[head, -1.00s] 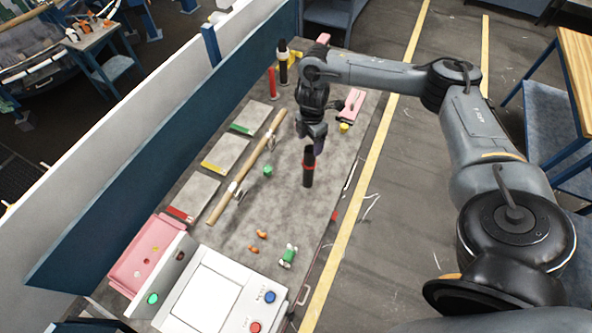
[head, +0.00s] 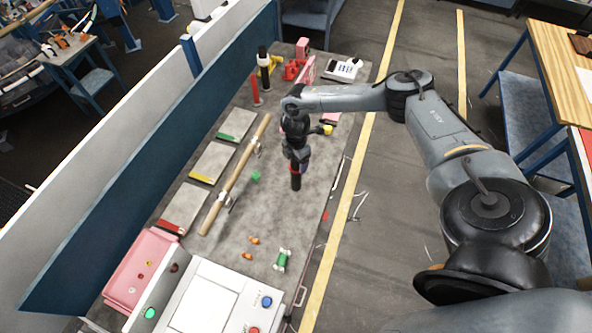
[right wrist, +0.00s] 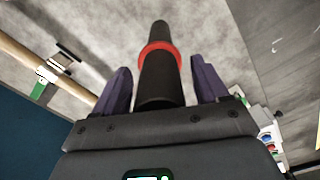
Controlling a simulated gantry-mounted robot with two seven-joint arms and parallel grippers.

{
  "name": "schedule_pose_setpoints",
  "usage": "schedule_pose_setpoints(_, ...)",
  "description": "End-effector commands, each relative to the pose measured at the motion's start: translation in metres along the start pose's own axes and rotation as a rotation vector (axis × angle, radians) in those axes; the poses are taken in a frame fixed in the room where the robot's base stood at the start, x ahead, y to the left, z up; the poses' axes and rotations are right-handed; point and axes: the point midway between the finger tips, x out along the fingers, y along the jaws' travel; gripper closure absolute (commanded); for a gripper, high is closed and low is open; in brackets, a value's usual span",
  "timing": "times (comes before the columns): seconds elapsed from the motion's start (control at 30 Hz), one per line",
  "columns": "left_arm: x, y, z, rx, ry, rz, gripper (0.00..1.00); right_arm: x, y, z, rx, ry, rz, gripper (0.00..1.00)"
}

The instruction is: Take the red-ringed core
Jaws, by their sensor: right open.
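The red-ringed core (head: 296,181) is a dark upright cylinder with a red band, standing on the grey table top. My right gripper (head: 295,163) is above it in the head view and overlaps its upper part. In the right wrist view, the core (right wrist: 158,75) lies between the two purple fingers of the right gripper (right wrist: 160,85). The fingers are open, with a gap visible on each side of the core. My left gripper is not in view.
A wooden rod (head: 237,172) lies left of the core, beside several grey plates with coloured edges. A green piece (head: 256,176) is nearby. A pink tray (head: 135,272) and a white control panel (head: 208,305) are at the front. Bare table surrounds the core.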

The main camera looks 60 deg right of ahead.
Motion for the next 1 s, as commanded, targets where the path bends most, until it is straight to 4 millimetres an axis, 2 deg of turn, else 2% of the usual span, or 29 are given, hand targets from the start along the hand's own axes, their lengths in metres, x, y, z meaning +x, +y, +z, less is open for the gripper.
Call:
schedule_pose_setpoints(0.23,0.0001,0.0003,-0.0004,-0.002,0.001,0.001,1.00,0.0012,0.0001,-0.0001,0.000,0.000,0.000,0.28)
schedule_pose_setpoints(0.7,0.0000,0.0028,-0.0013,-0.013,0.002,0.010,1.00,0.0008,0.0001,0.0000,0.000,0.000,0.000,1.00)
schedule_pose_setpoints(1.0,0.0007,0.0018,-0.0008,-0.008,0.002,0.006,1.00,-0.0005,0.0004,0.0000,0.001,0.001,0.001,1.00)
